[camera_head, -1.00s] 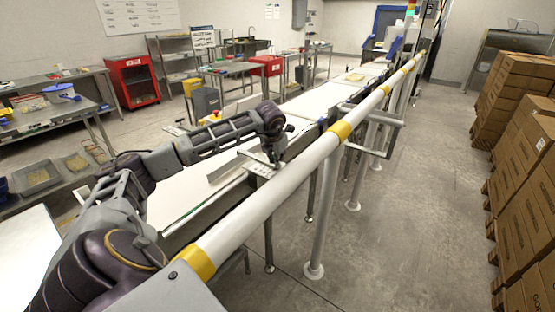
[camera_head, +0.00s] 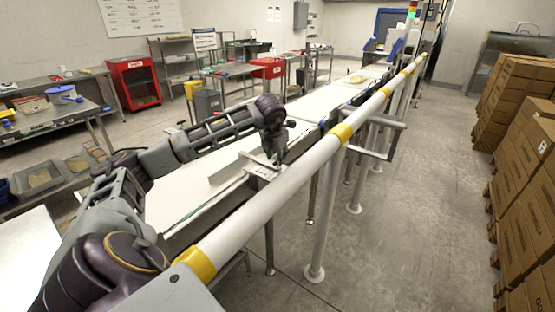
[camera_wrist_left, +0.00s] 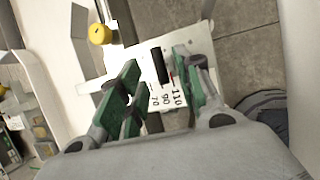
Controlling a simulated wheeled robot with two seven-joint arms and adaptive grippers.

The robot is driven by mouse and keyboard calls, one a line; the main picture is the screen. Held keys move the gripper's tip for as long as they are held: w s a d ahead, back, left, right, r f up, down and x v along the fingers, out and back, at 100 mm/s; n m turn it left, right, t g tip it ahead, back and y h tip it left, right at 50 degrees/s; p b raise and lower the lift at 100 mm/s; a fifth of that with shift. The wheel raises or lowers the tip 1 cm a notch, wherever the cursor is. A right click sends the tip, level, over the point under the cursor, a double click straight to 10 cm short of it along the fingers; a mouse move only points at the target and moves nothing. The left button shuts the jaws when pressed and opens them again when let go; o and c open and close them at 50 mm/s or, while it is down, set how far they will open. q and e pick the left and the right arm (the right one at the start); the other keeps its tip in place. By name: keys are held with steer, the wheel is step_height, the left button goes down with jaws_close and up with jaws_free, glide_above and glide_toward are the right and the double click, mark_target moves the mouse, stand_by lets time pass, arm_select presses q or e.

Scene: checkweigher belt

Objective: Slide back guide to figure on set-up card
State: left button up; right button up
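The back guide appears to be the grey metal plate (camera_head: 232,166) standing along the white belt (camera_head: 196,186) in the head view. Beside it, a light scale plate (camera_head: 262,172) sits at the belt's near edge. In the left wrist view, the scale plate (camera_wrist_left: 147,77) carries printed figures including 70, 90 and 110, with a black part (camera_wrist_left: 159,65) and a yellow knob (camera_wrist_left: 100,34). My left gripper (camera_head: 273,163) points down over the scale plate. Its green fingers (camera_wrist_left: 155,82) stand apart with the black part showing between them; no grip is visible. I cannot read any set-up card figure.
A long white rail (camera_head: 290,182) with yellow bands runs along the near side of the belt, close to my left gripper. Stacked cartons (camera_head: 525,150) stand at the right. A red cabinet (camera_head: 133,82) and steel tables stand behind. The floor (camera_head: 420,210) right of the rail is clear.

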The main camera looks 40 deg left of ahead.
arm_select(q)
steer(key=v, duration=0.8)
steer(key=shift+r, duration=0.2)
steer(key=shift+s, duration=0.1)
